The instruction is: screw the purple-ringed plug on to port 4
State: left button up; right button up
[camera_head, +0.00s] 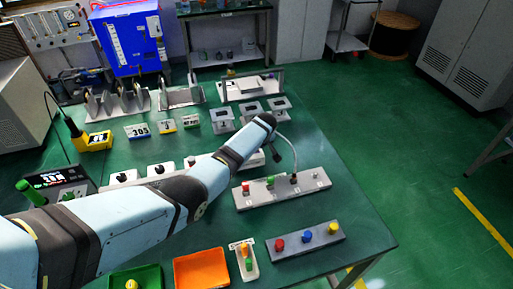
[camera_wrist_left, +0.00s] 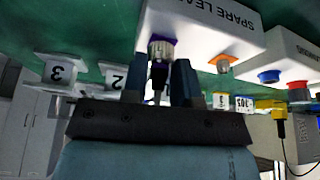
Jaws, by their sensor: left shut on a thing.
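In the left wrist view, my left gripper (camera_wrist_left: 157,85) is shut on the purple-ringed plug (camera_wrist_left: 159,60). The plug's purple ring shows close against the face of a white box (camera_wrist_left: 200,22) lettered SPARE LEA…, and I cannot tell whether it is clear of the box. In the head view my left arm reaches across the table and hides most of the gripper and the plug. A grey port strip (camera_head: 262,197) lies right of the arm, with red, green and dark plugs on it and a bare-looking spot at its right end. Its numbers are too small to read. My right gripper is not in view.
A second strip (camera_head: 308,240) with red, blue and yellow knobs lies nearer. An orange tray (camera_head: 202,270) and a green tray (camera_head: 150,274) stand at the front edge. A thin lead (camera_head: 291,150) arches above the port strip. Numbered stands (camera_head: 222,120) are behind.

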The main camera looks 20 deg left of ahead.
pick_arm(q)
jog(key=shift+w+f+n+y+b, duration=0.1)
jog(key=shift+f+n+y+b, duration=0.15)
jog(key=shift+n+b, duration=0.6)
jog(key=n+b, duration=0.1)
jog(key=n, duration=0.1)
jog(key=n+g+b, duration=0.1)
jog(key=shift+w+d+r+n+g+y+b, duration=0.1)
jog(key=shift+n+g+y+b, duration=0.2)
jog(key=shift+n+y+b, duration=0.1)
jog(key=shift+r+n+b, duration=0.1)
jog(key=shift+n+b, duration=0.25)
jog(key=shift+b, duration=0.05)
jog(key=o, duration=0.9)
jog(key=shift+o, duration=0.2)
jog(key=shift+r, duration=0.1)
jog(key=v, duration=1.3)
jog(key=shift+w+d+r+p, duration=0.2)
jog(key=shift+r+p, duration=0.15)
